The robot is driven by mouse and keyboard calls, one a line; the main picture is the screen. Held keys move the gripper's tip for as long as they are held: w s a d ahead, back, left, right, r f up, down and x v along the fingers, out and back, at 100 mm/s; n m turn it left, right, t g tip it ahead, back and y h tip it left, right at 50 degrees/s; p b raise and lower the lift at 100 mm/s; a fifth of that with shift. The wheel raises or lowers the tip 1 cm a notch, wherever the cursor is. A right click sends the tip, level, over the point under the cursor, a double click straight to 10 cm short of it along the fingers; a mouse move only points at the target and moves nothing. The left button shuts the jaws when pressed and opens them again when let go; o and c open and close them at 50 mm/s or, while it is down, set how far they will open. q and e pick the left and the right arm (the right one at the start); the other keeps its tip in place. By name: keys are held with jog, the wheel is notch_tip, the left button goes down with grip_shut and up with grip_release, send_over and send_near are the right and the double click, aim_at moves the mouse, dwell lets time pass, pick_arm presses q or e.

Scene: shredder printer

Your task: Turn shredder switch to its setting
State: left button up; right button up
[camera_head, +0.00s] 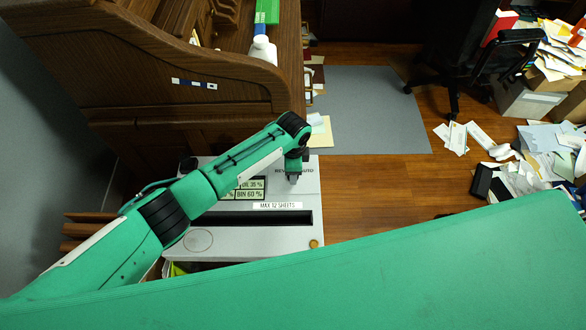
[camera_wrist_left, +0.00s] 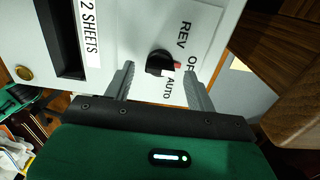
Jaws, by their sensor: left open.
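The shredder (camera_head: 265,242) is a light grey box with a dark paper slot, standing beside the wooden desk. In the left wrist view its switch (camera_wrist_left: 158,62) is a round black knob with a red mark, with the words REV, OFF and AUTO around it. The red mark points towards OFF. My left gripper (camera_head: 293,179) is over the switch end of the shredder top. In the wrist view the left gripper (camera_wrist_left: 160,72) is open, with one finger on each side of the knob and gaps between. The head view hides the knob behind the gripper. My right gripper is not in view.
The wooden desk (camera_head: 140,75) rises close behind the shredder, with a white bottle (camera_head: 263,50) on it. An office chair (camera_head: 510,50) and scattered papers (camera_head: 540,150) are at the right. The floor between is mostly clear. A green part of mine covers the foreground.

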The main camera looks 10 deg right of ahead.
pick_arm(q)
notch_tip(320, 180, up, 13)
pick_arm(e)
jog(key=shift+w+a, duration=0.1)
pick_arm(q)
jog(key=shift+f, duration=0.1)
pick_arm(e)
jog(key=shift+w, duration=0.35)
